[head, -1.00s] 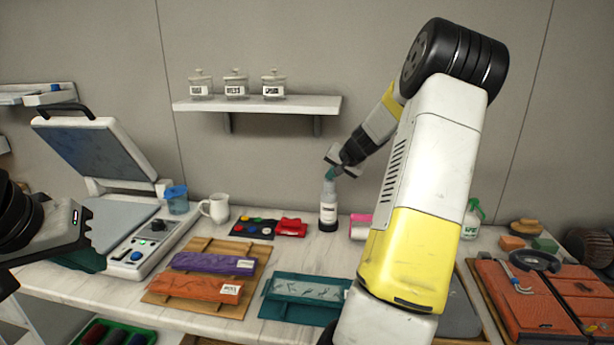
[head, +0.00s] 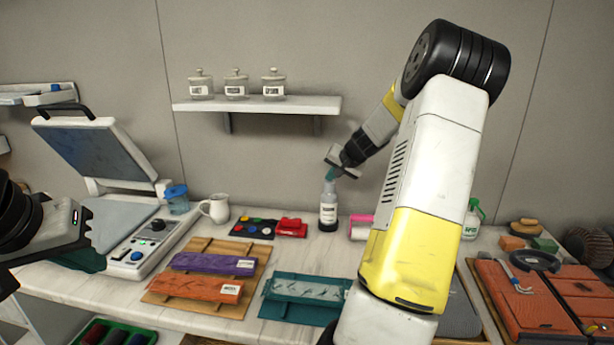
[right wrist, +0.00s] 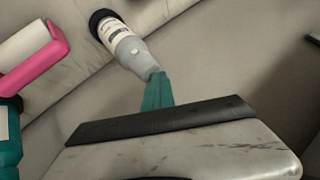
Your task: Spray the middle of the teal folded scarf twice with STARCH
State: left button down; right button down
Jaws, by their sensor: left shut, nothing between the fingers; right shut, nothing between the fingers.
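The teal folded scarf (head: 306,289) lies flat on the counter, front centre. A grey-white spray bottle (head: 328,213) with a dark base and teal head stands upright behind it; its label is too small to read. It also shows in the right wrist view (right wrist: 132,52). My right gripper (head: 338,166) is shut at the bottle's teal head; I cannot tell whether they touch. The dark fingers hide part of the head in the wrist view. My left gripper (head: 88,226) is shut and empty at the left edge, beside the press, away from the scarf.
A second spray bottle (head: 473,219) with a green head stands right of my right arm. A board (head: 196,306) holds purple and orange folded cloths left of the scarf. A pink-and-white roll (head: 360,227) is right of the bottle. An open press (head: 100,150) stands at left.

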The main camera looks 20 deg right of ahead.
aim_at(332, 182)
jog(key=shift+s+d+f, duration=0.1)
jog(key=shift+s+f, duration=0.15)
jog(key=shift+f, duration=0.2)
jog(key=shift+w+r, duration=0.2)
jog(key=shift+r, duration=3.05)
